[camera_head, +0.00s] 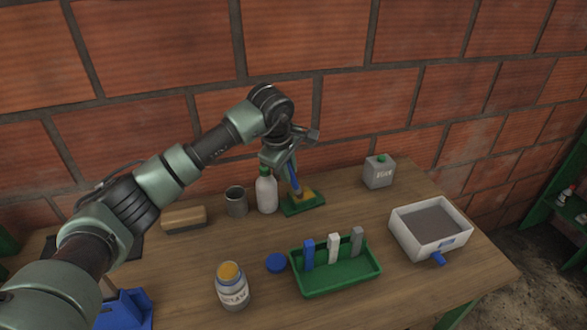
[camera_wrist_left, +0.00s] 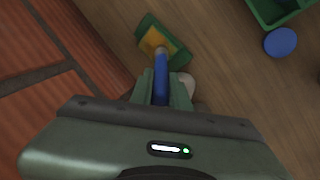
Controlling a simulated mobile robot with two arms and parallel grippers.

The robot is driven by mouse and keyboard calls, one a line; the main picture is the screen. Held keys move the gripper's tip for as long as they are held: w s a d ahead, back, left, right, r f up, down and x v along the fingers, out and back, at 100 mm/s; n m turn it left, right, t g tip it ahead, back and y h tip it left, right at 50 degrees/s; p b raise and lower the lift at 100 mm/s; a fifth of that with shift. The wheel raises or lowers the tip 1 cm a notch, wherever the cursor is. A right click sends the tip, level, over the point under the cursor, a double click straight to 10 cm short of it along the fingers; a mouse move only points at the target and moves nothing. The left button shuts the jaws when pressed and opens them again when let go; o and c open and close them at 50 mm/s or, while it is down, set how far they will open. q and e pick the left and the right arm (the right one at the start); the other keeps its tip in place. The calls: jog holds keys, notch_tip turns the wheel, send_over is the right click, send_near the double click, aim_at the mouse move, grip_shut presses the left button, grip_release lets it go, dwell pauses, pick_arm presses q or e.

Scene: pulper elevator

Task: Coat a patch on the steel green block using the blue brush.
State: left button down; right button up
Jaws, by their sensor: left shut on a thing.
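My left gripper (camera_head: 287,165) is shut on the blue brush (camera_head: 293,180), high on its handle, with the brush slanting down. In the left wrist view, the gripper (camera_wrist_left: 163,88) and the blue brush handle (camera_wrist_left: 161,80) point at the green block (camera_wrist_left: 180,53). The green block (camera_head: 297,210) lies on the table near the wall, with a yellow-orange patch (camera_wrist_left: 152,40) on its top. The brush's tip is over this patch; I cannot tell whether it touches. My right gripper is out of view.
A white bottle (camera_head: 267,192) stands close left of the block, beside a mug (camera_head: 236,202) and a wooden block (camera_head: 183,218). An open jar (camera_head: 232,288), blue lid (camera_head: 276,262) and green tray (camera_head: 340,284) are in front. A white bin (camera_head: 404,232) and canister (camera_head: 379,174) stand right.

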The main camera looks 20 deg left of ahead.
pick_arm(q)
jog(key=shift+w+f+b, duration=0.2)
jog(key=shift+w+b, duration=0.45)
jog(key=shift+w, duration=0.1)
jog(key=shift+w+d+r, duration=0.15)
jog(key=shift+w+d, duration=1.05)
jog(key=shift+d, duration=0.1)
jog(key=shift+s+a, duration=0.2)
jog(key=shift+a, duration=0.25)
jog(key=s+a+b, duration=0.1)
jog(key=s+a, duration=0.3)
jog(key=shift+s+a, duration=0.15)
jog(key=shift+a, duration=0.1)
jog(key=shift+r, duration=0.1)
